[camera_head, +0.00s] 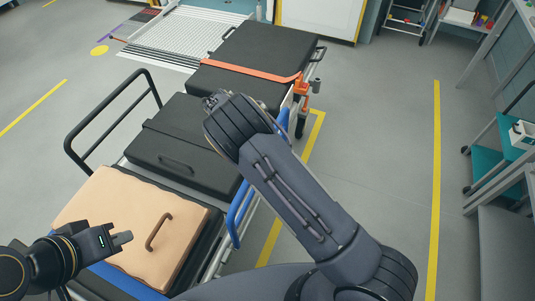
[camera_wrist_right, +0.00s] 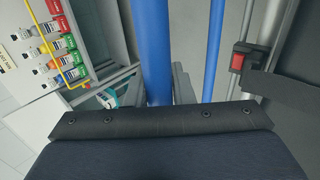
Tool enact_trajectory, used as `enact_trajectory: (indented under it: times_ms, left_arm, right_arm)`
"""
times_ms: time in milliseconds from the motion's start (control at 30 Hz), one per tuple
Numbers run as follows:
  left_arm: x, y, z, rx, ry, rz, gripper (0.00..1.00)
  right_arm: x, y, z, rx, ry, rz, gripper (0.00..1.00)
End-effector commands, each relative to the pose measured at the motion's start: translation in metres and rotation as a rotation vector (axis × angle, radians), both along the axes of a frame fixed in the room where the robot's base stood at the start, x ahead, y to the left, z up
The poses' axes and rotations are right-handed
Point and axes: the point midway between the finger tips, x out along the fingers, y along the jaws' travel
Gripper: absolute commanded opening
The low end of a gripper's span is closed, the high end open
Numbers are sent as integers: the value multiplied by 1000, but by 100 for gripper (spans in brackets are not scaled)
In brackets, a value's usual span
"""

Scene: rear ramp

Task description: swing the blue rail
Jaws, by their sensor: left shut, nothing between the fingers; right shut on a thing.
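The blue rail (camera_head: 238,214) runs along the right side of the wheeled stretcher (camera_head: 180,158). Part of it is hidden behind my right arm. In the right wrist view two upright blue tubes of the rail show, a thick one (camera_wrist_right: 155,50) and a thinner one to its right. My left gripper (camera_head: 122,238) is shut and empty, over the beige pad (camera_head: 115,215) at the stretcher's near end, apart from the rail.
An orange strap (camera_head: 250,70) crosses the stretcher's far black cushion. A black loop handle (camera_head: 95,115) stands on its left side. A white ramp (camera_head: 180,35) lies beyond. A teal cart (camera_head: 500,150) is at the right. Grey floor with yellow lines is clear between cart and stretcher.

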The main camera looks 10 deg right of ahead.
Motion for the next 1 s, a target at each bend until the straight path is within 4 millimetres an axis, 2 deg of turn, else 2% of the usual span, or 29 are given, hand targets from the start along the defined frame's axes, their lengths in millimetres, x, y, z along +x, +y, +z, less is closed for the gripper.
enact_trajectory:
  times_ms: [233,267,400,767,1000]
  left_arm:
    - [0,0,0,0,0,0,0]
    - [0,0,0,0,0,0,0]
    - [0,0,0,0,0,0,0]
    - [0,0,-2,0,0,0,0]
    - [0,0,-11,0,0,0,0]
  right_arm:
    - [-1,3,-3,9,3,0,0]
    - [-1,3,-3,9,3,0,25]
    - [-1,2,-2,6,3,-1,43]
    - [2,4,3,3,1,-1,43]
    - [18,25,31,5,-2,2,43]
